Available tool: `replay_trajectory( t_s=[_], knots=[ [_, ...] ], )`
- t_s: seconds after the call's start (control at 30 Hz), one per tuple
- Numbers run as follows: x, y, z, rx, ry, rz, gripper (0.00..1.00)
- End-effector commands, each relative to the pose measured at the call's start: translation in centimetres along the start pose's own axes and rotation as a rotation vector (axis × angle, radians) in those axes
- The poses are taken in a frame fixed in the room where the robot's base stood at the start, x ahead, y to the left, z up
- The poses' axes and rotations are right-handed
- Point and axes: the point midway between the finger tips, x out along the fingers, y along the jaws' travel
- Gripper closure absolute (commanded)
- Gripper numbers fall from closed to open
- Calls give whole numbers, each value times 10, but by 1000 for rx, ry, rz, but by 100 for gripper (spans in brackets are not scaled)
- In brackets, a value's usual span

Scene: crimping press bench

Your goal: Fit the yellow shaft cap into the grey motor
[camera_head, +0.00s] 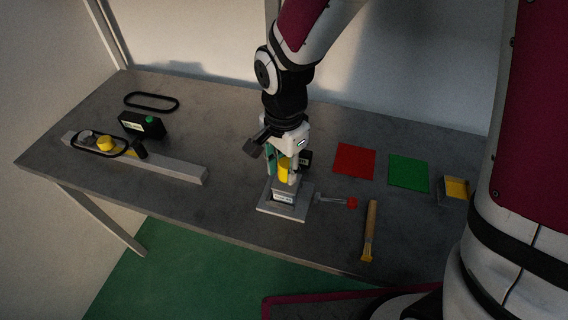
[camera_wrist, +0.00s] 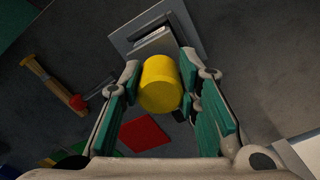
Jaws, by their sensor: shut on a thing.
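My gripper (camera_head: 281,177) is shut on the yellow shaft cap (camera_head: 284,168), a plain cylinder. In the wrist view the cap (camera_wrist: 160,84) sits between the green-padded fingers of my gripper (camera_wrist: 163,76). The grey motor (camera_head: 285,196), a block with a white label, stands on a flat grey plate (camera_head: 270,209) directly below the cap in the head view. In the wrist view the motor (camera_wrist: 153,40) shows just beyond the cap, partly hidden by it. I cannot tell whether the cap touches the motor.
A red square (camera_head: 354,160) and a green square (camera_head: 409,172) lie to the right. A red-ended tool (camera_head: 337,201) and a wooden-handled brush (camera_head: 370,230) lie near the motor. A grey rail (camera_head: 185,166) and a black box (camera_head: 142,125) are at left.

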Motion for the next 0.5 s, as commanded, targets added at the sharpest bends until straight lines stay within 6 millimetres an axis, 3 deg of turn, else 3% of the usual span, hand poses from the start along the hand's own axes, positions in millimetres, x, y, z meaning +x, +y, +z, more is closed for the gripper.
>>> replay_trajectory(
  t_s=[0.5],
  knots=[
    [12, 0, 0, 0, 0, 1, 84]
  ],
)
